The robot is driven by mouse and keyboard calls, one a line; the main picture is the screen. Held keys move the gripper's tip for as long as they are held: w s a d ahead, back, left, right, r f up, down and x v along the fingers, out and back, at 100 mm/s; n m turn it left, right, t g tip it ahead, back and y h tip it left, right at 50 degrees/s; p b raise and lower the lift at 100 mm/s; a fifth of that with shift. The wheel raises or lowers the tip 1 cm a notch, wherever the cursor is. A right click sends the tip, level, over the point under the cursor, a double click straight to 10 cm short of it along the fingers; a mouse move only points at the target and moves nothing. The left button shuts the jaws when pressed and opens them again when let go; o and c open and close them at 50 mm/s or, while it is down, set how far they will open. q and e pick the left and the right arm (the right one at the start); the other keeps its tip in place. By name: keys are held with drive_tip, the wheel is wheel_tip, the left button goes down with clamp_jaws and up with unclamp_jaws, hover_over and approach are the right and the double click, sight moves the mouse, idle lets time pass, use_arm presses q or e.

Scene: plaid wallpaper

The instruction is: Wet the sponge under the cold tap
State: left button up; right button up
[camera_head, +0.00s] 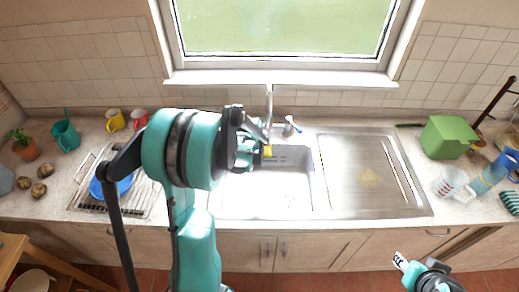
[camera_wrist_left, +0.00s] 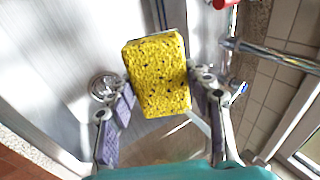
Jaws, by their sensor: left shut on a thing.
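A yellow sponge (camera_wrist_left: 158,72) with dark specks is held between the purple-padded fingers of my left gripper (camera_wrist_left: 160,95). In the head view only a small yellow part of the sponge (camera_head: 267,152) shows beside my left gripper (camera_head: 250,148), over the sink basin (camera_head: 285,190). The chrome tap (camera_head: 270,105) rises behind the basin, with a blue-marked handle (camera_head: 291,126) to its right. In the wrist view a chrome pipe (camera_wrist_left: 270,55) lies right of the sponge, apart from it. No water stream is visible. My right gripper (camera_head: 402,262) is low at the front right, its opening unclear.
A steel drainboard (camera_head: 365,180) right of the basin is clear. A wire rack (camera_head: 140,200) with a blue dish stands left. Mugs (camera_head: 115,120) stand at the back left. A green box (camera_head: 447,137) and a glass jug (camera_head: 450,182) stand right.

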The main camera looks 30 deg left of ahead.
use_arm(q)
drive_tip(key=s+d, duration=0.2)
drive_tip(key=s, duration=0.5)
drive_tip(key=shift+s+d, duration=0.15)
drive_tip(key=shift+d, duration=0.1)
idle(1.3)
drive_tip(key=s+d+r+p, duration=0.1)
drive_tip(key=s+r+p, duration=0.2)
drive_tip(key=s+r, duration=0.1)
drive_tip(key=shift+s+d, duration=0.25)
drive_tip(key=shift+s, duration=0.15)
idle(0.4)
